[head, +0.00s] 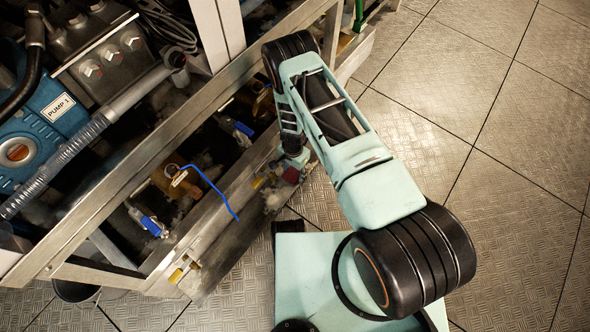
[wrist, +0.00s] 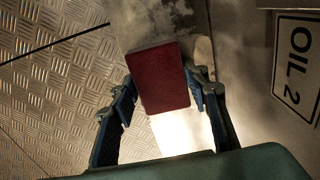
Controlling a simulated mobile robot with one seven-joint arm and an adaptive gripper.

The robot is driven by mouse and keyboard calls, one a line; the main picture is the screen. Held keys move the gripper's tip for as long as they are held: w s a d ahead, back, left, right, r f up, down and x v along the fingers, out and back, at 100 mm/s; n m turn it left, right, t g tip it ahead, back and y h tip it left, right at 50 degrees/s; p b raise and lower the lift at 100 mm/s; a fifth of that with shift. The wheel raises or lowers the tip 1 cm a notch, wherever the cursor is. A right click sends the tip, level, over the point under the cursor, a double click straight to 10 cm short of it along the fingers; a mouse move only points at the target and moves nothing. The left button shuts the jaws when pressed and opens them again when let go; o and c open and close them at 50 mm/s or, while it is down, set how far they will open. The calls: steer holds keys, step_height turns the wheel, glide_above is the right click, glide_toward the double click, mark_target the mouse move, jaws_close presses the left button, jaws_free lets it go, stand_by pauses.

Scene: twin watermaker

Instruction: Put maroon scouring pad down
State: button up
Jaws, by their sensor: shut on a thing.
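The maroon scouring pad (wrist: 158,78) is a dark red block with rounded corners, in the upper middle of the wrist view. My gripper (wrist: 162,84) is shut on it, with one blue-black finger at each side. In the head view the pad (head: 291,175) shows as a small dark red patch below the far end of my arm, beside the metal frame. My arm partly covers the gripper there. I cannot tell whether the pad touches the surface beneath it.
A dusty metal frame beam (head: 215,235) runs along the machine. Blue-handled valves (head: 152,226) and a thin blue line (head: 212,187) lie behind it. The PUMP 1 unit (head: 45,125) is at left. The tiled floor (head: 500,150) at right is clear.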

mark_target(293, 173)
steer(key=shift+f, duration=0.2)
steer(key=o, duration=1.1)
steer(key=shift+r, duration=0.1)
step_height(293, 173, up, 12)
steer(key=p, duration=0.4)
steer(key=shift+r, duration=0.15)
